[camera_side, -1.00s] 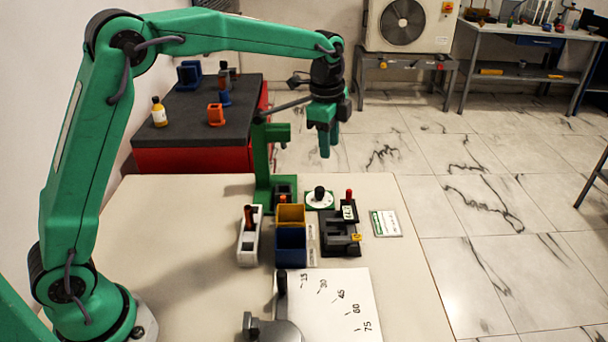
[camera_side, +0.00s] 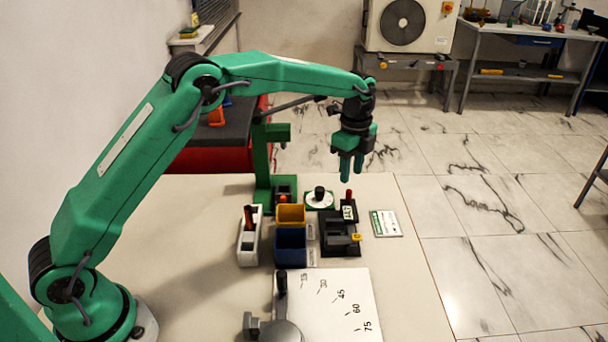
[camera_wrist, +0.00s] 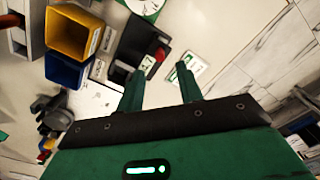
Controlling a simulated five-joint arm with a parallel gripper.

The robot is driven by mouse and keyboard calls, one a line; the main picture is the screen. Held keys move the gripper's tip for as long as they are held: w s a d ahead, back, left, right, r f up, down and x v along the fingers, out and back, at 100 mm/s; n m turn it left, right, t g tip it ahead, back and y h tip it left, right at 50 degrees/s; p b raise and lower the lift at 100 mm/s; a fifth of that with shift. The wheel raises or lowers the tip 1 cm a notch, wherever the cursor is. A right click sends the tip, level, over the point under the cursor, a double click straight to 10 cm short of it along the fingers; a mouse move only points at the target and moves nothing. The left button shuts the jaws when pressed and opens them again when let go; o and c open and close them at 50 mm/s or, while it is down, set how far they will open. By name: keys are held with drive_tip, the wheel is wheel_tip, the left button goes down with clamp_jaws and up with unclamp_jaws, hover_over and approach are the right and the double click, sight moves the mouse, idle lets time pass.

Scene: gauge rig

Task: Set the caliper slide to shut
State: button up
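The caliper is a dark block-like fixture (camera_side: 336,246) on the table, right of the blue bin. At its far end is a slide with a small readout (camera_side: 348,212) and an upright red knob (camera_side: 349,195). My gripper (camera_side: 351,178) hangs just above the red knob, fingers down, not visibly touching it. In the wrist view my gripper (camera_wrist: 161,69) is open, with the red knob (camera_wrist: 160,53) and readout (camera_wrist: 147,63) showing between the fingertips. The caliper body (camera_wrist: 125,62) is partly hidden by the left finger. The readout digits are too small to read surely.
A yellow bin (camera_side: 291,213) and a blue bin (camera_side: 290,255) stand left of the caliper. A white dial (camera_side: 321,202) with a black knob sits behind. A green post (camera_side: 262,160) rises at the back. A card (camera_side: 386,223) lies at right; an angle sheet (camera_side: 345,300) lies in front.

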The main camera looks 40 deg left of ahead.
sight(349, 190)
drive_tip(key=shift+f, duration=3.55)
clamp_jaws()
